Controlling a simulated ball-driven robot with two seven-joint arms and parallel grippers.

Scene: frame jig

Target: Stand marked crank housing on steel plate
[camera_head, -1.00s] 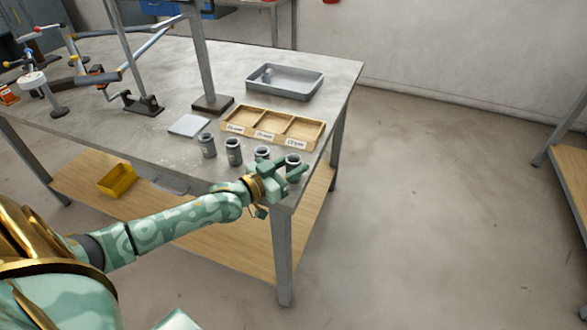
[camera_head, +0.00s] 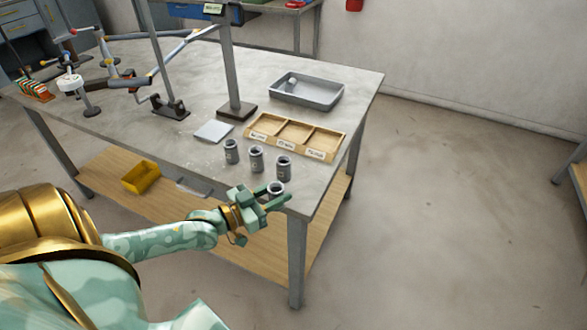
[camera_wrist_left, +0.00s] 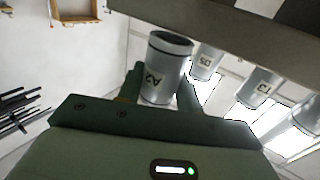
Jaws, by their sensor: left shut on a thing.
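A grey cylindrical crank housing (camera_head: 276,187) with a dark rim is between the fingers of my left gripper (camera_head: 275,195), near the table's front right corner. In the left wrist view this housing (camera_wrist_left: 163,72) carries a marking like "A2", and the left gripper's fingers (camera_wrist_left: 160,92) close on both sides of it. I cannot tell whether it is clear of the table. Three similar housings stand upright in a row beyond it: left (camera_head: 231,151), middle (camera_head: 256,159) and right (camera_head: 283,167). The pale square steel plate (camera_head: 213,131) lies bare, behind and left of the row. My right gripper is out of view.
A wooden three-compartment box (camera_head: 338,149) with labels sits behind the housings. A grey tray (camera_head: 306,103) is farther back. A post on a dark base (camera_head: 236,111) stands beside the plate. Frame parts and stands fill the table's left. Bare tabletop lies left of the housings.

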